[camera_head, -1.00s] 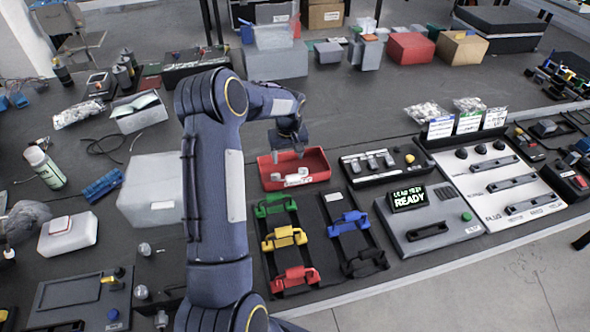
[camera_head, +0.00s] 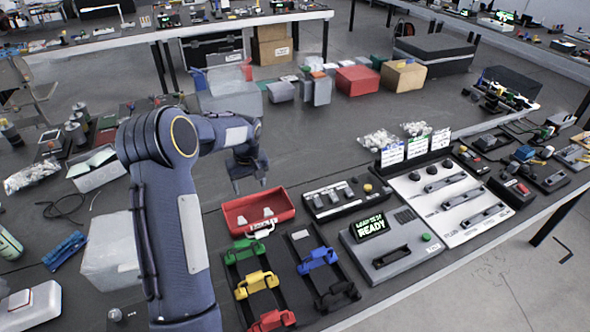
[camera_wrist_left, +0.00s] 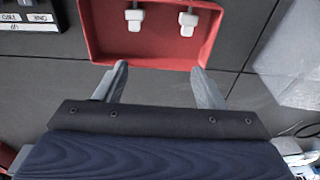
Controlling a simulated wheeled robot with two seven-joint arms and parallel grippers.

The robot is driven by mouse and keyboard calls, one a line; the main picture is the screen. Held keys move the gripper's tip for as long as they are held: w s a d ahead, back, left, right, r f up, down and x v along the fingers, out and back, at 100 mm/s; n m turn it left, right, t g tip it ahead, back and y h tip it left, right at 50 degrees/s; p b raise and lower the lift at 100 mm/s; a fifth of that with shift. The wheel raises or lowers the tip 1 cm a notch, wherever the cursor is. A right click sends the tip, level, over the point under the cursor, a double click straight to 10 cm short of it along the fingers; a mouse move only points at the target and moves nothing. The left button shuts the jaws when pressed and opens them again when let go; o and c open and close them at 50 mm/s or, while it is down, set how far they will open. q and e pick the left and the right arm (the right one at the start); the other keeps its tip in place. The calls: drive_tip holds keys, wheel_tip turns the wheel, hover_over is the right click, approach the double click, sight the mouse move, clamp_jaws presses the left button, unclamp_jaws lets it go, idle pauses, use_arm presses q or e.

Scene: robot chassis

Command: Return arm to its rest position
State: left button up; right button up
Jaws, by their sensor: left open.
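My left arm (camera_head: 170,220) comes up from the lower left in the head view and bends to the right at its elbow. Its left gripper (camera_head: 250,188) hangs above the table just behind the red tray (camera_head: 238,217). In the left wrist view the two fingers of the left gripper (camera_wrist_left: 158,88) are spread apart with nothing between them. The red tray (camera_wrist_left: 92,45) lies just past the fingertips there, with two white pieces (camera_wrist_left: 188,20) in it. My right gripper is not in view.
Racks with green, yellow, red and blue handles (camera_head: 257,283) stand in front of the tray. A switch panel (camera_head: 342,198) and a console reading READY (camera_head: 395,250) are to the right. A whitish translucent box (camera_head: 108,262) is left of my arm. Bare table lies behind the tray.

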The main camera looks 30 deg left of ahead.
use_arm(q)
drive_tip(key=s+d+r+m+t+h, duration=0.2)
drive_tip(key=s+d+r+m+t, duration=0.15)
drive_tip(key=s+d+r, duration=1.05)
drive_tip(key=s+d+m+h, duration=0.1)
drive_tip(key=s+d+m, duration=0.1)
drive_tip(key=s+d, duration=0.3)
drive_tip(key=s+d+m+t+h, duration=0.1)
drive_tip(key=s+d+m+h, duration=0.1)
drive_tip(key=s, duration=0.8)
drive_tip(key=d+m, duration=0.1)
drive_tip(key=d, duration=0.1)
drive_tip(key=shift+s+d+f, duration=0.25)
drive_tip(key=shift+d, duration=0.1)
